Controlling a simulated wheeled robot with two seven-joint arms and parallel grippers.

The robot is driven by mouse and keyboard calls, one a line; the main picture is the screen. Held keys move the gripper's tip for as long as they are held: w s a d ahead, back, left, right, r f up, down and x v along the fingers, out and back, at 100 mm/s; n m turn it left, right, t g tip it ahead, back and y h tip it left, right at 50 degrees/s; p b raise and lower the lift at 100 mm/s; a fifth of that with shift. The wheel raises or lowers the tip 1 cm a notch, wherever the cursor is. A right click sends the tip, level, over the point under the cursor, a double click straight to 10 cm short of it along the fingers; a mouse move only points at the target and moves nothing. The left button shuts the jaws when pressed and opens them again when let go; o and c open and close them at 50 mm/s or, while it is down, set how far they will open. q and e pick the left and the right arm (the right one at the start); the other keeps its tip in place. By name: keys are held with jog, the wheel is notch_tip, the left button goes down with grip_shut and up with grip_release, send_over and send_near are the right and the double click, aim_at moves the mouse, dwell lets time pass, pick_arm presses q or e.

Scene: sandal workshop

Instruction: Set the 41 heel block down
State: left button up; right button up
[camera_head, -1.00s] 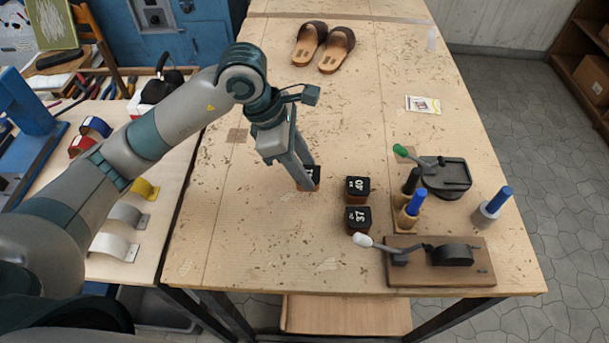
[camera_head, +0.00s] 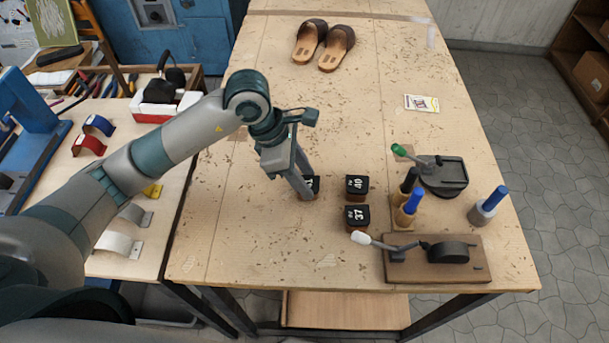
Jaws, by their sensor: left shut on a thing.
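My left gripper (camera_head: 306,192) reaches down over the middle of the wooden workbench (camera_head: 260,240). It is shut on a small dark block, the 41 heel block (camera_head: 314,184), whose label is mostly hidden behind the fingers. The block is at or very close to the bench top; I cannot tell whether it touches. To its right stand the 40 heel block (camera_head: 357,188) and, nearer to me, the 37 heel block (camera_head: 357,217), both black with white numbers. There is a gap between the held block and these two. My right gripper is not in view.
A lever tool on a wooden base (camera_head: 438,270), a dark tray-like tool (camera_head: 446,178) and blue-handled tools (camera_head: 490,206) stand at the right. The bench left of the gripper is clear.

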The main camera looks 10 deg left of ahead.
pick_arm(q)
jog(key=o, duration=1.1)
jog(key=shift+c, duration=0.2)
jog(key=shift+r+p, duration=0.15)
jog(key=shift+p, duration=0.15)
jog(key=shift+a+r+b, duration=0.1)
jog(key=shift+a+b, duration=0.05)
jog(key=shift+b, duration=0.15)
jog(key=b+v, duration=0.4)
jog(key=v, duration=0.7)
jog(key=shift+r, duration=0.3)
jog(key=shift+s, duration=0.15)
